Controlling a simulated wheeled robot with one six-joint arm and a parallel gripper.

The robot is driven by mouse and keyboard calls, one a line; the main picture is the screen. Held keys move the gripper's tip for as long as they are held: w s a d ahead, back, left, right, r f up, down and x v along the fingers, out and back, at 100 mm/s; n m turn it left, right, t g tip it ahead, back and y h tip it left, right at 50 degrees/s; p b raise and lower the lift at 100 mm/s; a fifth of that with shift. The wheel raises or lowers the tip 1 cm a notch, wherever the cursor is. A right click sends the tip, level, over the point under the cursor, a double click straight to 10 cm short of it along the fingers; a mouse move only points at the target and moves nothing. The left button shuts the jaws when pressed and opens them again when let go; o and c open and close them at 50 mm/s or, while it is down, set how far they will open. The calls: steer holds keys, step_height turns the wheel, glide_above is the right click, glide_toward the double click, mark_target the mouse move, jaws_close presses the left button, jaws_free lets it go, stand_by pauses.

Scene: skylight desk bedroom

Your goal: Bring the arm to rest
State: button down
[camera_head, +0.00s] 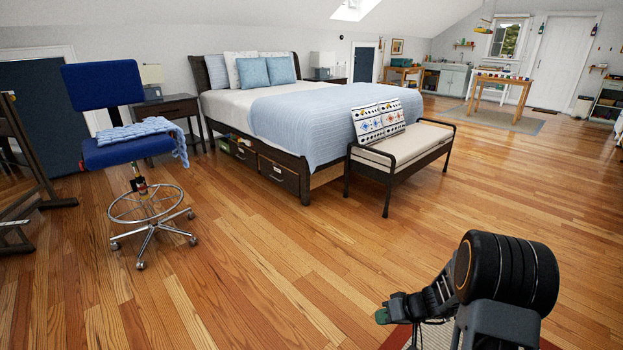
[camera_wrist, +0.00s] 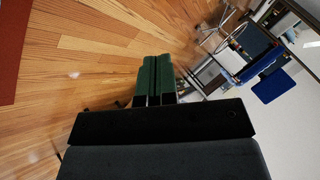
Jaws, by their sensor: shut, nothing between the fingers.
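My gripper (camera_head: 382,315) shows low in the head view, right of centre, at the end of my folded dark arm. Its green fingertips point left, above the floor. In the wrist view the two green fingers (camera_wrist: 157,78) lie side by side, closed together, with nothing between them. My arm is bent close to my body at the bottom right of the head view. No object touches the gripper.
Wooden floor (camera_head: 270,270) lies open ahead. A blue swivel chair (camera_head: 118,152) stands left, with a light blue knitted cloth on its seat. A bed (camera_head: 310,100) and a cushioned bench (camera_head: 385,155) stand ahead. A rug edge (camera_head: 432,338) lies below my arm.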

steer(key=s+a+r+h+p, duration=0.1)
steer(key=s+r+p, duration=0.4)
steer(key=r, duration=1.1)
steer(key=s+a+r+m+h+p, duration=0.1)
steer(key=s+r+h+p, duration=0.3)
steer(key=r+p, duration=0.7)
steer(key=s+a+r+m+h+p, duration=0.1)
steer(key=s+r+p, duration=0.6)
steer(key=r, duration=1.4)
steer(key=shift+s+a+r+h+p, duration=0.15)
steer(key=shift+a+r+h+p, duration=0.1)
steer(key=shift+a+h+p, duration=0.5)
steer(key=shift+d, duration=0.15)
